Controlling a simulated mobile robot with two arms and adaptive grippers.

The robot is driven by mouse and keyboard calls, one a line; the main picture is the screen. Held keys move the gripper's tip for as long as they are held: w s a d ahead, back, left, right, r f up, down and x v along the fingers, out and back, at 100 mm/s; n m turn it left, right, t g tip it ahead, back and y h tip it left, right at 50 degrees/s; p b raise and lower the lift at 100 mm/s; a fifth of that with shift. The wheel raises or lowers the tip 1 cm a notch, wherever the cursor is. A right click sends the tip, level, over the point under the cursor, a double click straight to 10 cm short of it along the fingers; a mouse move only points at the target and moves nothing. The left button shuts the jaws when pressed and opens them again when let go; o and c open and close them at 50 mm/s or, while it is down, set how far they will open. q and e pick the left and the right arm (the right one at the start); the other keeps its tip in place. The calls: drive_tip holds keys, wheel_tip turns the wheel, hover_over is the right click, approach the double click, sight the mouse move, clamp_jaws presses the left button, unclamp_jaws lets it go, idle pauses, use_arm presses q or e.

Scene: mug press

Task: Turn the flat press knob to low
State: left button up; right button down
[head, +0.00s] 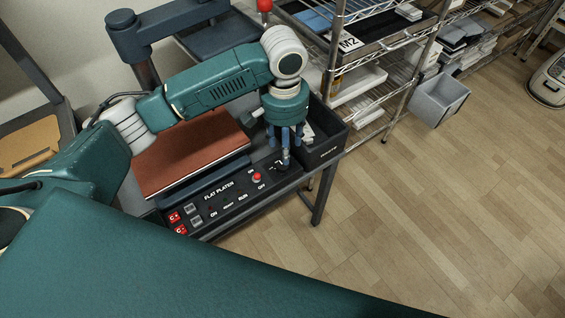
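The flat press has a dark control panel (232,202) lettered "FLAT PLATEN" along its front, below a reddish-brown platen (190,155). Near the panel's right end is a dark knob (279,167) with pale marks around it, partly hidden by my gripper. My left gripper (285,160) points down with its blue fingers right over or at this knob. I cannot tell whether the fingers touch or grip it, or where the knob points. My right gripper is not in view.
A black bin (323,150) stands close right of the gripper.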

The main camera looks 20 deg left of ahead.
sight(282, 165)
use_arm(q)
drive_tip(key=f, duration=0.6)
drive_tip(key=a+f, duration=0.1)
drive_tip(key=f, duration=0.3)
drive_tip(key=shift+w, duration=0.2)
drive_tip(key=c, duration=1.2)
